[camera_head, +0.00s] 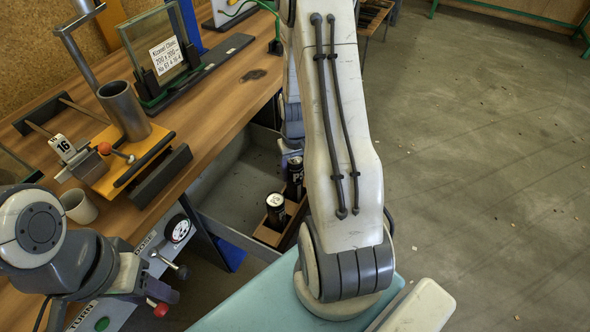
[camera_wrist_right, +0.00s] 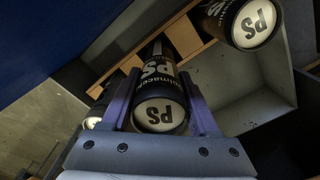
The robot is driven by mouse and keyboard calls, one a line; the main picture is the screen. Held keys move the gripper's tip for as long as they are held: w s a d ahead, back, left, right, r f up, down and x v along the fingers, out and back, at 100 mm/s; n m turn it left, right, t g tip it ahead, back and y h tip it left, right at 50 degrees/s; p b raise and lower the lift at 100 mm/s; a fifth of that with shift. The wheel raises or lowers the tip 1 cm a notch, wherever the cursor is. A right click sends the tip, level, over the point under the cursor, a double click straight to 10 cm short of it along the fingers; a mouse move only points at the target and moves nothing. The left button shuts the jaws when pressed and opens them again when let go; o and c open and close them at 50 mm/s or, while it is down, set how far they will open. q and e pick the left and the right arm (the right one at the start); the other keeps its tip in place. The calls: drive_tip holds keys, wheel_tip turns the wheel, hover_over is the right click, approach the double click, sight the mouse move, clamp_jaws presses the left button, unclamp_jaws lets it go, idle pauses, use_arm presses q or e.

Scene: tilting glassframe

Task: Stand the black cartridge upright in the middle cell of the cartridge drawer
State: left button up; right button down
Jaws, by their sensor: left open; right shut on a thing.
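The black cartridge (camera_wrist_right: 160,75), with a pale end marked PS, is between the purple fingers of my right gripper (camera_wrist_right: 165,112) in the right wrist view. In the head view a black cartridge (camera_head: 296,178) shows beside my right arm, which hides part of it. A wooden divider rack (camera_head: 266,236) sits in the grey cartridge drawer (camera_head: 226,185). A second black cartridge (camera_head: 275,207) stands in its near part; I cannot tell whether the held one is inside a cell. My left arm is at the lower left, its fingers out of sight.
The wooden workbench (camera_head: 215,95) borders the drawer on the left. It carries a glass pane (camera_head: 155,45), a metal cylinder (camera_head: 124,110) on an orange fixture and a mug (camera_head: 78,206). A pale round end (camera_wrist_right: 93,122) shows beside the left finger. Open floor lies at right.

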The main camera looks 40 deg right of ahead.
sight(295, 159)
drive_tip(key=shift+f+b, duration=1.55)
drive_tip(key=shift+f, duration=0.75)
drive_tip(key=shift+c, duration=0.3)
unclamp_jaws()
drive_tip(key=shift+r, duration=0.1)
wheel_tip(295, 159, up, 10)
drive_tip(key=shift+r+p, duration=0.2)
drive_tip(key=shift+p, duration=0.6)
